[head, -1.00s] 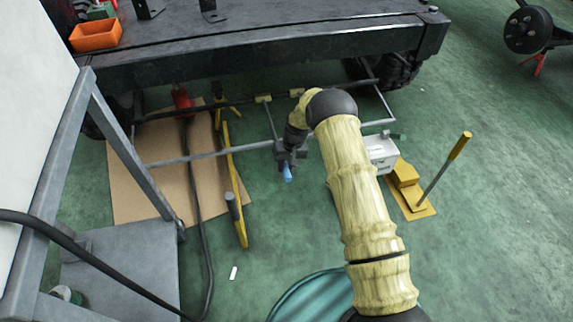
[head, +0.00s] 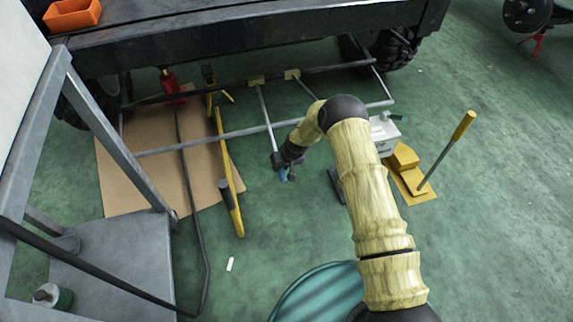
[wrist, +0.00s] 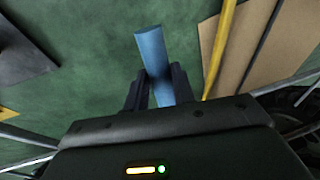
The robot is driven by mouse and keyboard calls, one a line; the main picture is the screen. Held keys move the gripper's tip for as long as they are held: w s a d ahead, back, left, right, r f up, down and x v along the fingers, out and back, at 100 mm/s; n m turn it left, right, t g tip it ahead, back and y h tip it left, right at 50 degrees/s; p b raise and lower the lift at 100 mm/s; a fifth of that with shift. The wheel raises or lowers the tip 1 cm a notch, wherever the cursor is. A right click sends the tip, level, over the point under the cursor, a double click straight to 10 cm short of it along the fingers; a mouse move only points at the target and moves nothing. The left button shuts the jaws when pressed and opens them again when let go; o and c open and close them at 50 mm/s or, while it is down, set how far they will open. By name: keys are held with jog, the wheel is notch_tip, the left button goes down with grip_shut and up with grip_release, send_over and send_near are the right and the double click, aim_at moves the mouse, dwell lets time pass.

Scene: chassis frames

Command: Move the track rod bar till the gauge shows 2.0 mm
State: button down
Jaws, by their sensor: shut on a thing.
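My gripper (head: 286,168) is low in front of the vehicle, shut on a blue cylindrical grip (head: 284,176). In the wrist view the blue grip (wrist: 150,48) sits between the two dark fingers (wrist: 157,76), its free end sticking out past them. A thin grey rod (head: 265,112) runs from under the vehicle down to my gripper; I cannot tell whether the grip is its end. A long grey bar (head: 220,136) crosses beneath the front. I cannot tell which is the track rod bar. A white box (head: 384,134) stands at right, partly behind my arm; no gauge reading is legible.
A yellow bar (head: 227,175) lies left of my gripper, near cardboard (head: 135,182) and a red jack (head: 171,88). A yellow pedal stand (head: 408,172) with a lever is at right. A grey metal frame (head: 105,120) fills the left. Green floor below the gripper is clear.

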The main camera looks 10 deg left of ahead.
jog(key=c, duration=1.2)
grip_release()
jog(key=shift+o, duration=0.2)
jog(key=shift+r, duration=0.1)
jog(key=p+v, duration=0.7)
jog(key=v, duration=1)
jog(key=shift+p, duration=0.4)
jog(key=shift+d+r, duration=0.1)
jog(key=shift+d, duration=0.05)
